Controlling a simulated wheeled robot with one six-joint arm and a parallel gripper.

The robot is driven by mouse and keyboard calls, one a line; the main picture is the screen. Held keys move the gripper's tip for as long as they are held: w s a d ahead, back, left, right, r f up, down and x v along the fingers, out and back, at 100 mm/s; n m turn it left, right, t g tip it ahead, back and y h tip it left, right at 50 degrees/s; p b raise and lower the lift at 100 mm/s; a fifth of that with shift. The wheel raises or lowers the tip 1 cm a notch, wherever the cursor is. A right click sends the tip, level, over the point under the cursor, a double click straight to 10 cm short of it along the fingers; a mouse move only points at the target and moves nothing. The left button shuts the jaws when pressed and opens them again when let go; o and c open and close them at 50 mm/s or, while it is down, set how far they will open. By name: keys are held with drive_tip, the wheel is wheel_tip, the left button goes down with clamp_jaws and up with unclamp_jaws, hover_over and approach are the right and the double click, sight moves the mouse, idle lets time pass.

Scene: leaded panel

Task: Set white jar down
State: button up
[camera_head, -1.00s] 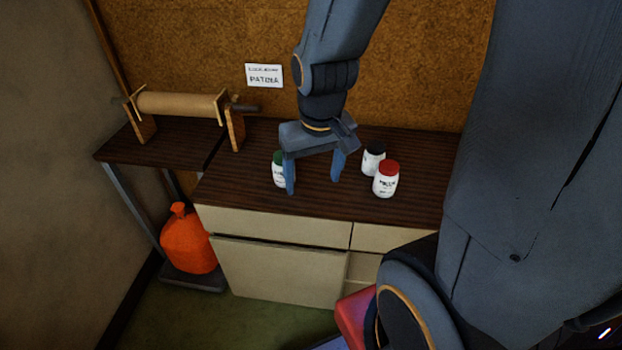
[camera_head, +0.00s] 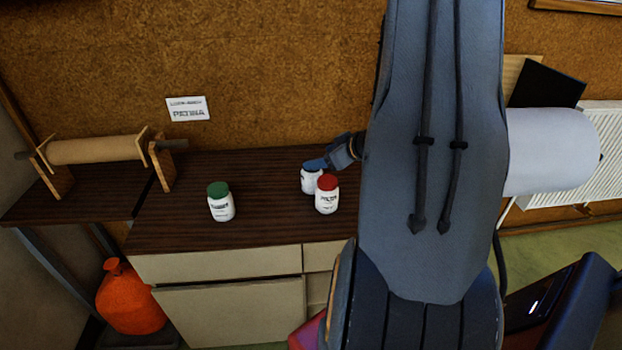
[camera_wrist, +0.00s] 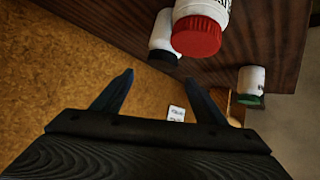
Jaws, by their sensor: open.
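Three white jars stand upright on the dark wooden top: one with a green lid (camera_head: 221,204), one with a red lid (camera_head: 327,198), and one with a dark lid (camera_head: 309,184) just behind the red-lidded one. My gripper (camera_head: 318,163) is mostly hidden behind my arm in the head view; a blue finger overlaps the dark-lidded jar's top. In the wrist view my gripper (camera_wrist: 159,78) is open with nothing between its fingers. The red-lidded jar (camera_wrist: 200,28), dark-lidded jar (camera_wrist: 163,38) and green-lidded jar (camera_wrist: 251,80) lie beyond the fingertips, apart from them.
The wooden counter (camera_head: 265,215) is bare between the green-lidded jar and the other two. A paper roll on a stand (camera_head: 95,150) is at the left. A patina sign (camera_head: 187,109) hangs on the cork wall. An orange jug (camera_head: 130,300) stands low at the left.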

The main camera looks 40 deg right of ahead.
sight(312, 176)
drive_tip(key=s+d+f+t+y, duration=0.1)
drive_tip(key=s+d+t+y, duration=0.15)
drive_tip(key=s, duration=0.25)
drive_tip(key=shift+y, duration=0.25)
drive_tip(key=shift+p+x, duration=1.55)
drive_tip(key=shift+x, duration=4.05)
drive_tip(key=shift+f+n, duration=0.1)
drive_tip(key=shift+n, duration=0.2)
drive_tip(key=c, duration=1.5)
